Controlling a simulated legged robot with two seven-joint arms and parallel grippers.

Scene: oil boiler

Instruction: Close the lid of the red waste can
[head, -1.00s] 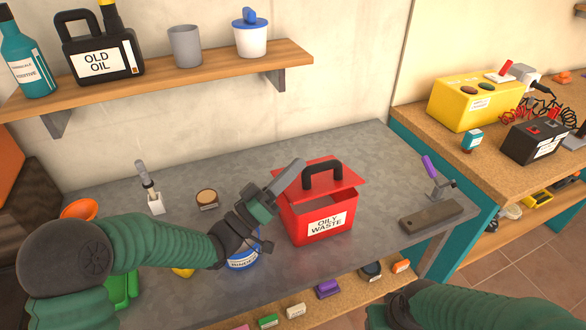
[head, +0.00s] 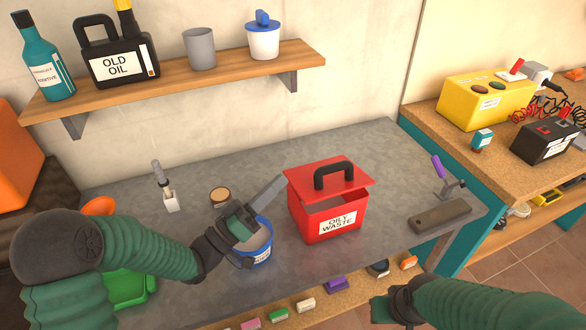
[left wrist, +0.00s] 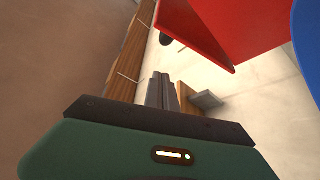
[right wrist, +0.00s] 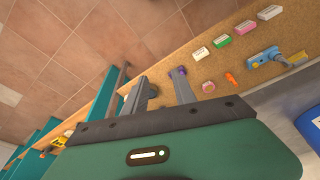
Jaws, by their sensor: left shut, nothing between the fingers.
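The red waste can (head: 345,232), labelled "OILY WASTE", stands on the grey workbench. Its red lid (head: 300,185) with a black handle (head: 333,172) is tilted up, leaving a gap at the front that shows the grey inside. My left gripper (head: 278,184) is shut and empty, its fingers pointing up and right just left of the lid's left edge; contact cannot be told. In the left wrist view, the shut fingers (left wrist: 158,92) show below the lid (left wrist: 225,25). My right gripper, low in the head view (head: 388,308), has its fingers apart (right wrist: 162,92) in the right wrist view.
A blue-rimmed can (head: 262,250) stands under my left gripper, left of the waste can. A clamp with a purple handle (head: 440,167) stands at the bench's right end. A shelf (head: 190,85) with bottles and cups is above. Small boxes lie on a lower shelf (head: 330,308).

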